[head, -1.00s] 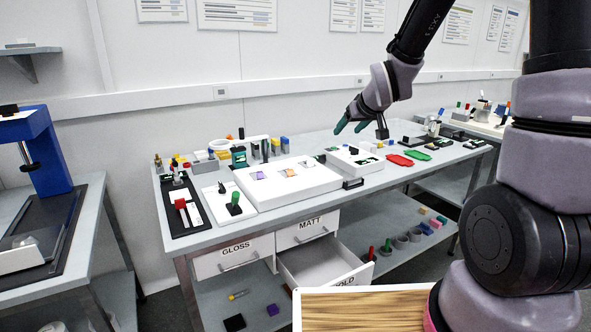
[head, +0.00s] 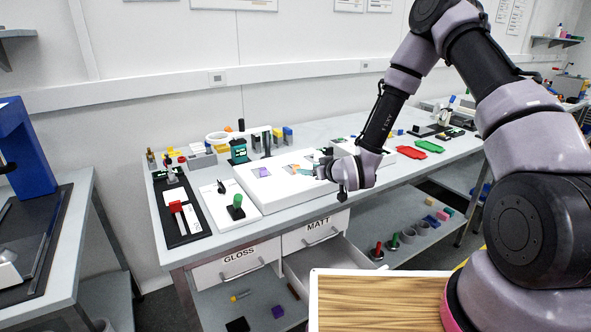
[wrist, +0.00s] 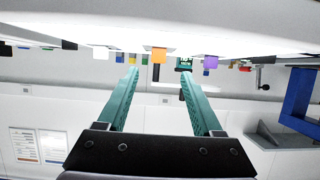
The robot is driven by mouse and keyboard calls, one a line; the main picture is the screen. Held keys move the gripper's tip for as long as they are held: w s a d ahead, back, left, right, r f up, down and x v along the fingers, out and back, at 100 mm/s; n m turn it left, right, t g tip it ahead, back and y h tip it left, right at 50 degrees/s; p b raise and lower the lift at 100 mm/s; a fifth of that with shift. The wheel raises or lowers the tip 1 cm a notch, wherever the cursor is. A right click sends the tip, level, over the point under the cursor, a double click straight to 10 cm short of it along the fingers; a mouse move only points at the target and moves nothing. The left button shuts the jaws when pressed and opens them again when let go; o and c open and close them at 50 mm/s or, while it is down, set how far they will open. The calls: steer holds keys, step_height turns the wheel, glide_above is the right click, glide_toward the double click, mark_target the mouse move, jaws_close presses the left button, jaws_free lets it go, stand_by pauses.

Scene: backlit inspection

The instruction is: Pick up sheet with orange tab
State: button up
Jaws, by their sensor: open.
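The sheet with the orange tab lies on the white light box (head: 270,195); its orange tab (wrist: 159,55) shows in the wrist view between my fingertips, beyond them. A purple tab (wrist: 210,62) is to its right and a white tab (wrist: 100,52) to its left. In the head view the purple tab (head: 262,172) shows left of my gripper. The sheet itself is mostly hidden.
Red (head: 410,152) and green (head: 428,146) flat pieces lie to the right. A drawer below the bench (head: 318,262) is open. Small items crowd the back.

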steer(key=x, duration=0.7)
steer(key=shift+w+f, duration=0.2)
steer(key=shift+w, duration=0.15)
jaws_close()
